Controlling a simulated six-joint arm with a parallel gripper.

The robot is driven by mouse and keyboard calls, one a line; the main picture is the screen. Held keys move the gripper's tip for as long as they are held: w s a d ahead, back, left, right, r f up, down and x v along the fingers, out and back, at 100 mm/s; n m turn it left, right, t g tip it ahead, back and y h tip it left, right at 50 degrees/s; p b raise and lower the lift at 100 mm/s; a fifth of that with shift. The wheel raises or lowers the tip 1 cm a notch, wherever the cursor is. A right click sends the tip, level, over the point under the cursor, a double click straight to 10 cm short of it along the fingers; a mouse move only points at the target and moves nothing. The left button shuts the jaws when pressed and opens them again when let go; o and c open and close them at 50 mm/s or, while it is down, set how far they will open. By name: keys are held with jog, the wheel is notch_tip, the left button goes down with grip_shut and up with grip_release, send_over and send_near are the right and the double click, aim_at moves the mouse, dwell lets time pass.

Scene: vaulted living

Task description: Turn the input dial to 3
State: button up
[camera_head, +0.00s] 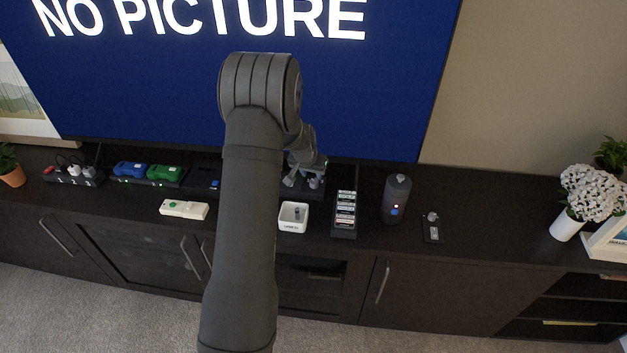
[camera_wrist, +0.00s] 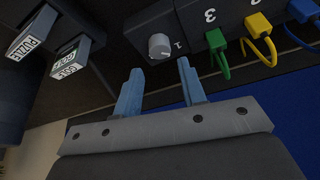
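The input dial (camera_wrist: 160,46) is a light grey round knob on a dark box, seen at the top middle of the wrist view. A white "1" shows beside it. Other white digits, at least one seeming to be a 3, stand by the cable sockets to the right. My gripper (camera_wrist: 159,76) is open, its two blue-grey fingers apart and pointing towards the dial with nothing between them. The knob shows just beyond the fingertips, and contact is not visible. In the head view my gripper (camera_head: 306,178) is over the dark box (camera_head: 314,192) below the TV; my arm hides part of it.
Green (camera_wrist: 222,66), yellow (camera_wrist: 262,42) and blue cables leave the box at right. A rack of labelled cartridges (camera_head: 344,228) stands right of it, with a white box (camera_head: 293,227) in front. A dark bottle (camera_head: 396,198) stands farther right. The TV (camera_head: 400,80) rises behind.

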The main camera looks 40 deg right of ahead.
aim_at(314, 181)
jog(key=shift+x, duration=2.95)
jog(key=c, duration=0.7)
